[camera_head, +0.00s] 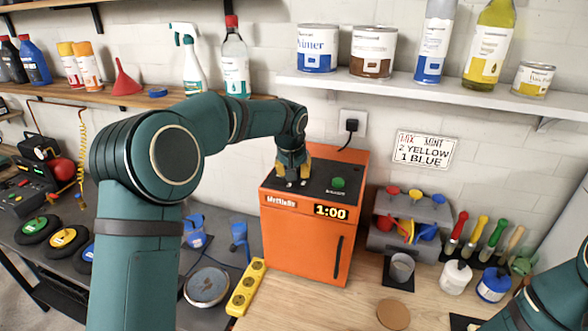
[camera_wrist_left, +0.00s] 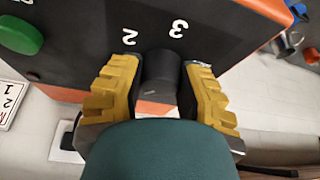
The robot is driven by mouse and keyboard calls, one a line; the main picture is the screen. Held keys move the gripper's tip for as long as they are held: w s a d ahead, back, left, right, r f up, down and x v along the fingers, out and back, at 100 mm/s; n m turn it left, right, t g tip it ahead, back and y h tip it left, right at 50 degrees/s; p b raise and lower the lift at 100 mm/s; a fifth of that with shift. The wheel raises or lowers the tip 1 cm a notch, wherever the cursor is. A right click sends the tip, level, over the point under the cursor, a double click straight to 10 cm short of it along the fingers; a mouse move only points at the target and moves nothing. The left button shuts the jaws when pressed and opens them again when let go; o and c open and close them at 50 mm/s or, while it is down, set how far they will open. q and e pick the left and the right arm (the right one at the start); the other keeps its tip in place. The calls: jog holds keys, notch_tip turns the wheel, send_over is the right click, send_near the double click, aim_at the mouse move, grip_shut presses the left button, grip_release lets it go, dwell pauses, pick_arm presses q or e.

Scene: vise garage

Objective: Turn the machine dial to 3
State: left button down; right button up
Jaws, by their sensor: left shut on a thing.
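The orange machine (camera_head: 305,235) stands on the wooden bench with a black top panel. Its display (camera_head: 331,211) reads 1:00. A round green button (camera_head: 338,183) sits on the panel, also at the upper left of the wrist view (camera_wrist_left: 20,35). The black dial (camera_wrist_left: 161,78) is between the yellow finger pads of my left gripper (camera_wrist_left: 160,85), which is shut on it. The numbers 2 and 3 show beside the dial; its pointer is not readable. In the head view my left gripper (camera_head: 293,168) reaches down onto the panel and hides the dial. My right gripper is out of view.
A grey bin unit (camera_head: 408,221) and a grey cup (camera_head: 401,268) stand right of the machine. A yellow power strip (camera_head: 246,287) lies at its left. A shelf (camera_head: 430,92) with cans and bottles hangs above. A sign (camera_head: 425,149) is on the wall.

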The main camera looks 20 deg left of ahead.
pick_arm(q)
jog(key=m+h, duration=0.1)
jog(key=m, duration=0.2)
jog(key=m+h, duration=0.1)
jog(key=m, duration=0.2)
jog(key=shift+f+g, duration=0.1)
jog(key=shift+g, duration=0.2)
jog(key=m+h, duration=0.1)
jog(key=m, duration=0.2)
jog(key=m+g+h, duration=0.1)
jog(key=m, duration=0.2)
jog(key=shift+m+g, duration=0.3)
jog(key=shift+m, duration=0.1)
jog(key=m+g, duration=0.1)
jog(key=m, duration=0.2)
jog(key=m+g+h, duration=0.1)
jog(key=m, duration=0.2)
jog(key=shift+f, duration=0.1)
jog(key=m+g, duration=0.1)
jog(key=m, duration=0.2)
jog(key=shift+d+m+g, duration=0.1)
jog(key=shift+m+g, duration=0.3)
jog(key=shift+m+g+y, duration=0.3)
jog(key=shift+m+g, duration=0.1)
jog(key=shift+m, duration=0.7)
jog(key=shift+f+m, duration=0.1)
jog(key=shift+m, duration=0.4)
